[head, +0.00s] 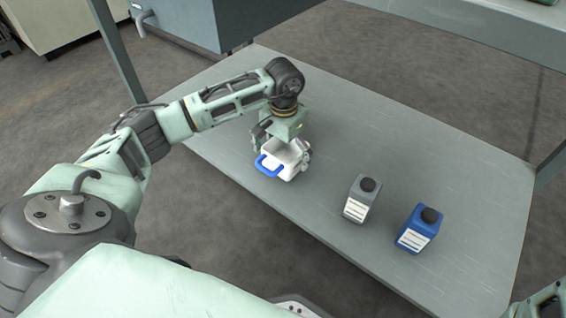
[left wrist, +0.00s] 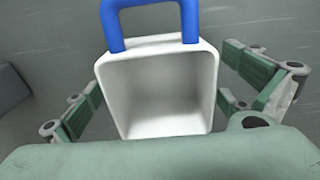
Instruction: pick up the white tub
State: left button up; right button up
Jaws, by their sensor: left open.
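The white tub (head: 287,166) stands upright on the grey table in the head view, with its blue handle (head: 268,165) toward me. It is empty inside and fills the middle of the left wrist view (left wrist: 208,95), the blue handle at the top. My left gripper (head: 284,148) is above the tub and partly hides its far part. In the left wrist view its open fingers stand on either side of the tub, with gaps between the pads and the walls. My right gripper's fingertips are not seen; only part of my right arm shows at the bottom right corner.
A grey bottle (head: 358,203) and a blue bottle (head: 417,232), both with black caps and white labels, stand right of the tub. The table (head: 440,150) is bare behind and to the right. Table posts rise at the upper left and right.

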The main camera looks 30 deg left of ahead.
pick_arm(q)
jog(key=shift+r, duration=0.1)
jog(key=c, duration=1.3)
